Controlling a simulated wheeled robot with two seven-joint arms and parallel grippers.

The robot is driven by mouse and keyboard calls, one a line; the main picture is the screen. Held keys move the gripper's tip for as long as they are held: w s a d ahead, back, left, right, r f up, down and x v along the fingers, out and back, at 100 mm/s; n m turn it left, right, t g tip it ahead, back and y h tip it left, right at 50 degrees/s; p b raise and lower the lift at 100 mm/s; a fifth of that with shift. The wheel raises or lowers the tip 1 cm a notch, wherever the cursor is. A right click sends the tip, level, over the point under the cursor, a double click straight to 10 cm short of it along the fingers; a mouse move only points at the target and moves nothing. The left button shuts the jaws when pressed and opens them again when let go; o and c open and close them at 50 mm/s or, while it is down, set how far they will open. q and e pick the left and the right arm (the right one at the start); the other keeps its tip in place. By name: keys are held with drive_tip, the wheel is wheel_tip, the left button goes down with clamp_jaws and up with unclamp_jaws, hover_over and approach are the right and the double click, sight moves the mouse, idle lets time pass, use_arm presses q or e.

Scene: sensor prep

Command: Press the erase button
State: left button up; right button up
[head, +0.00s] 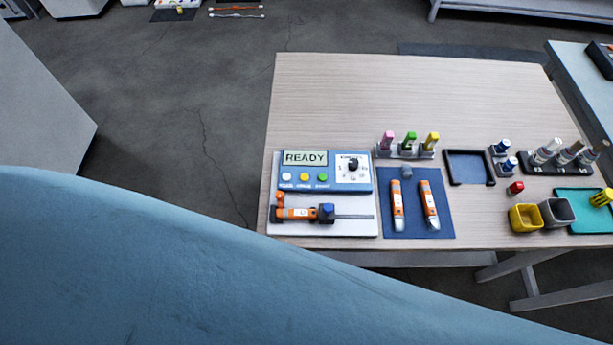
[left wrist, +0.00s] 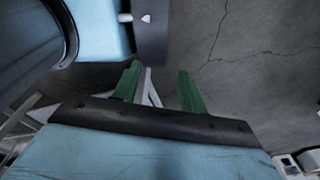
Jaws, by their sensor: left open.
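A blue control panel (head: 322,173) sits on a white base at the left of the table. Its display (head: 305,158) reads READY. A black knob (head: 353,163) is on the panel's right part. My left gripper (left wrist: 160,88) shows green fingers, apart and empty, over grey floor in the left wrist view. Neither gripper shows in the head view.
An orange tool (head: 297,214) lies in front of the panel. A blue mat (head: 417,229) with two orange-and-white pens is to its right. The table's back (head: 400,90) is clear. My blue arm fills the lower left.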

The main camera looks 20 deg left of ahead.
use_arm(q)
drive_tip(key=shift+c, duration=0.4)
clamp_jaws()
idle(1.5)
